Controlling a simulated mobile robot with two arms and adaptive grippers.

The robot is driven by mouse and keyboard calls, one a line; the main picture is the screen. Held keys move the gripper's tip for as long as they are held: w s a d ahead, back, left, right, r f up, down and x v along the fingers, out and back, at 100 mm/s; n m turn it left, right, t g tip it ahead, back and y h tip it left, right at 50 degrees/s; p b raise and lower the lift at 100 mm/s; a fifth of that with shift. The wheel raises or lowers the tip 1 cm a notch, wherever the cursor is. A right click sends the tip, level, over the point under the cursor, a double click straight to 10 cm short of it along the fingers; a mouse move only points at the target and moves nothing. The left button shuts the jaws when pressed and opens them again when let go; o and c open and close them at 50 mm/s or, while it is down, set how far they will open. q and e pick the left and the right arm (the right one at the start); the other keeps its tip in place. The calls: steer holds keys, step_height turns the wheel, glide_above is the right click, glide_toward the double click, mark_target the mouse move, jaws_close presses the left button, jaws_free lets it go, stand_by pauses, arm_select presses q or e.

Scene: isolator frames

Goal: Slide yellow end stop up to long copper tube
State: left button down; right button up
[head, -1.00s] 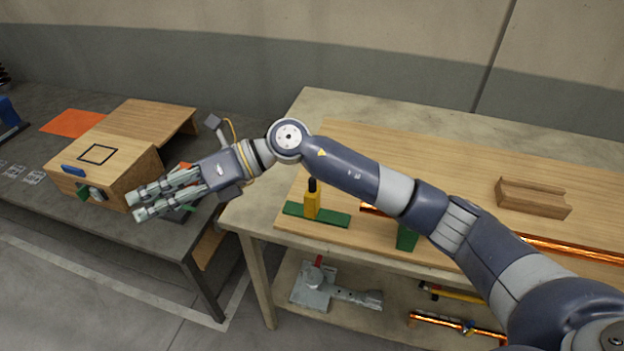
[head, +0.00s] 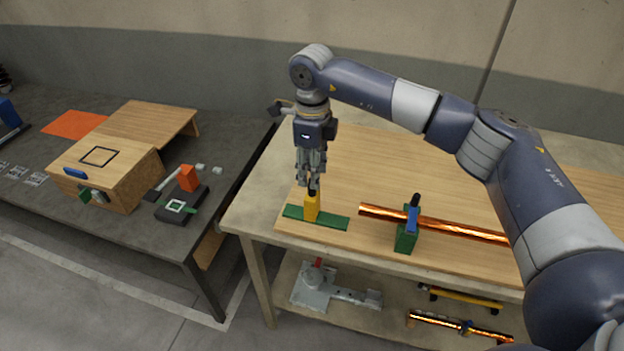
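The yellow end stop (head: 311,208) stands upright on a green rail (head: 332,222) near the left end of the wooden board. Its black knob shows on top. The long copper tube (head: 465,230) lies to the right, in a green support with a blue clamp (head: 407,232). A gap separates its left end from the end stop. My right gripper (head: 313,184) points down right above the end stop, with its fingertips at the black knob. Whether the fingers are closed on it is too small to tell. My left gripper is not in view.
The wooden board (head: 370,165) lies on a light workbench (head: 255,208). A lower shelf holds a grey metal fixture (head: 325,290) and a shorter copper tube (head: 450,323). A dark table at left carries a wooden box (head: 125,185) and a black device with an orange block (head: 187,178).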

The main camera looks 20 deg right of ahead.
mark_target(312, 199)
steer(key=shift+f+p, duration=0.55)
steer(key=shift+f, duration=1.85)
jaws_close()
